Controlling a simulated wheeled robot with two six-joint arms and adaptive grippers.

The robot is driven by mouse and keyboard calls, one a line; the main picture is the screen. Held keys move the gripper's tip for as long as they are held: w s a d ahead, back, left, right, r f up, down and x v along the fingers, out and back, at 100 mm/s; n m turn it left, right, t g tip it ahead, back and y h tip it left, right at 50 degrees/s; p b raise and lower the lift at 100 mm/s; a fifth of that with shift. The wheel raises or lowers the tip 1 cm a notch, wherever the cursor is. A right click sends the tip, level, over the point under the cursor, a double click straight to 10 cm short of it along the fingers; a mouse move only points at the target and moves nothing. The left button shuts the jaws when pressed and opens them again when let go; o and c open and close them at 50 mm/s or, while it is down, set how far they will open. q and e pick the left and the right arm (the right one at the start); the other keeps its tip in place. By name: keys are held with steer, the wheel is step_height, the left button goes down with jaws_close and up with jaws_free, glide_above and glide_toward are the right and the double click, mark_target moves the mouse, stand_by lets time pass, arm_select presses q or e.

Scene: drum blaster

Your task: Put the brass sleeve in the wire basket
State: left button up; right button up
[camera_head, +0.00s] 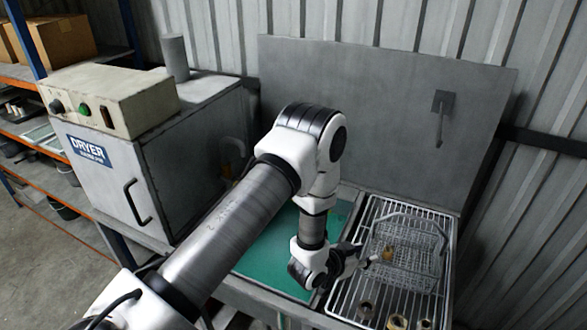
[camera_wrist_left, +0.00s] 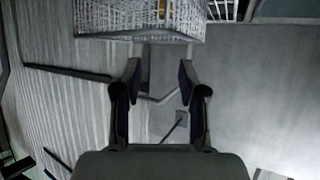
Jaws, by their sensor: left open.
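The wire basket (camera_head: 415,262) stands on the rack of the open washer; its pale mesh also fills the top of the left wrist view (camera_wrist_left: 120,18). A small brass-coloured piece (camera_head: 388,254) shows at the basket's left part, and a brass-orange patch shows through the mesh in the wrist view (camera_wrist_left: 162,10). I cannot tell for sure that it is the brass sleeve. My left gripper (camera_head: 364,261) is at the basket's left side. In the wrist view its fingers (camera_wrist_left: 159,72) are apart, with a thin grey bar between or behind them. My right gripper is out of view.
A green mat (camera_head: 265,265) lies left of the rack. The raised lid (camera_head: 370,110) stands behind; a dryer (camera_head: 130,180) is at left.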

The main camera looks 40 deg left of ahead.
arm_select(q)
steer(key=s+f+n+g+y, duration=0.1)
steer(key=s+f+g, duration=0.55)
steer(key=s, duration=0.65)
steer(key=s+f+n+g, duration=0.1)
steer(key=s+f+g, duration=0.1)
steer(key=s, duration=0.8)
steer(key=s+f+g+y, duration=0.1)
steer(key=s+g, duration=0.3)
steer(key=s, duration=0.6)
steer(key=shift+s+a+f+n+y, duration=0.3)
steer(key=shift+a+f+n, duration=0.15)
steer(key=shift+f, duration=0.15)
